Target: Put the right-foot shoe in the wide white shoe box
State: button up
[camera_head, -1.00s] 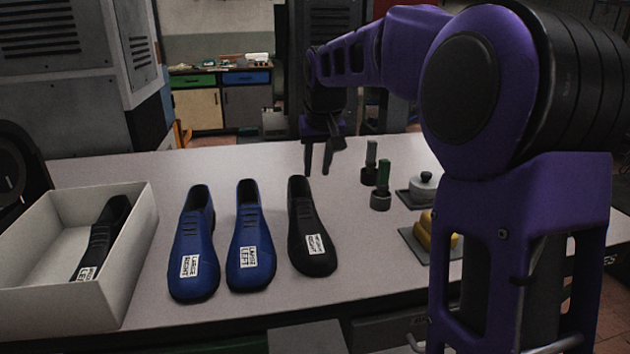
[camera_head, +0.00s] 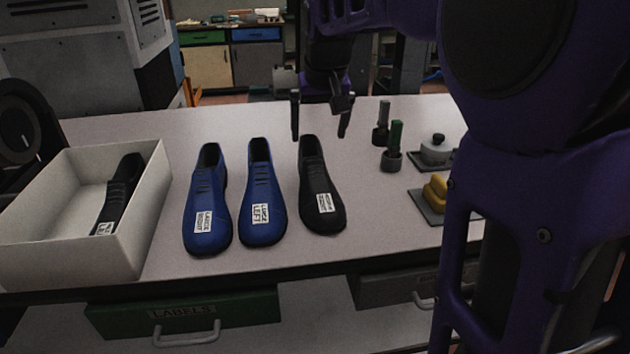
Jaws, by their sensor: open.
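A black shoe (camera_head: 316,180) lies on the bench, rightmost of a row of three. Its white label seems to end in RIGHT; the upper word is too blurred to be sure of. A blue shoe labelled LARGE RIGHT (camera_head: 204,192) is at the left of the row, and a blue shoe labelled LEFT (camera_head: 260,178) is in the middle. The wide white shoe box (camera_head: 143,213) stands open at the left. Another black shoe (camera_head: 118,190) lies inside it, its label partly hidden by the front wall. My gripper (camera_head: 320,134) is open and empty above the heel end of the rightmost black shoe, fingers pointing down.
Two dark cylindrical tools with handles, one green (camera_head: 394,145), one grey (camera_head: 381,124), stand right of the shoes. Further right are a knobbed round weight (camera_head: 437,150) and a yellow block (camera_head: 435,190) on dark plates. A green drawer marked LABELS (camera_head: 187,318) is under the bench.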

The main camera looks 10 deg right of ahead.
aim_at(314, 177)
jog(key=b+x, duration=0.2)
jog(key=x, duration=1.5)
grip_shut()
